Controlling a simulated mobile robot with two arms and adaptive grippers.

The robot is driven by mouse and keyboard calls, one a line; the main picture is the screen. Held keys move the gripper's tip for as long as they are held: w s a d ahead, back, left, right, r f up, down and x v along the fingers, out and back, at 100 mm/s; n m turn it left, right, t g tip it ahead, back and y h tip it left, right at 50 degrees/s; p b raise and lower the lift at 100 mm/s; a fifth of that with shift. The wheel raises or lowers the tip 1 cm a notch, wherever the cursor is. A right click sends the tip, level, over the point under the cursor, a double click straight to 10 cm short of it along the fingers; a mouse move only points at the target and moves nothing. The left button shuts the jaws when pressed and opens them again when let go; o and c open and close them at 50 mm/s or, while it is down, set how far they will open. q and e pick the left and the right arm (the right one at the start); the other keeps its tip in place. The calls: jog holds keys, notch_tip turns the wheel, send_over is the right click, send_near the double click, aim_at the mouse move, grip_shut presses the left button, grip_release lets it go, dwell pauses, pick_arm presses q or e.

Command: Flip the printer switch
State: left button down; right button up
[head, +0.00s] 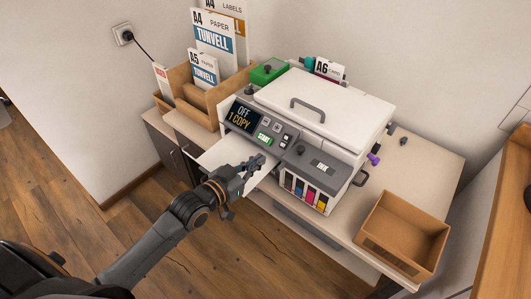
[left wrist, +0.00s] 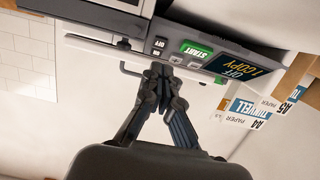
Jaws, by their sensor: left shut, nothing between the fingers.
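The white and grey printer (head: 325,107) stands on a cabinet top, its lid closed. Its tilted front panel has a dark display (head: 243,116) reading "OFF 1 COPY", a green START button (head: 264,138) and several small buttons. A round dark knob (head: 301,150) sits on the panel to their right. My left gripper (head: 259,160) is shut and empty, in front of the panel and over the white paper tray. In the left wrist view, the fingertips (left wrist: 160,72) are near the panel edge below START (left wrist: 196,49); contact is unclear. My right gripper is out of view.
Colored ink tanks (head: 306,192) show at the printer's lower front. An empty brown box (head: 403,231) stands at the right of the cabinet top. A wooden organizer (head: 207,98) with paper packs stands left. A wall socket (head: 123,35) holds a plugged cable. Wooden floor lies open in front.

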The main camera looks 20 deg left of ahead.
pick_arm(q)
jog(key=s, duration=0.2)
jog(key=s+a, duration=0.1)
jog(key=shift+s+a+f, duration=0.15)
jog(key=shift+s+a, duration=0.05)
jog(key=shift+s, duration=0.35)
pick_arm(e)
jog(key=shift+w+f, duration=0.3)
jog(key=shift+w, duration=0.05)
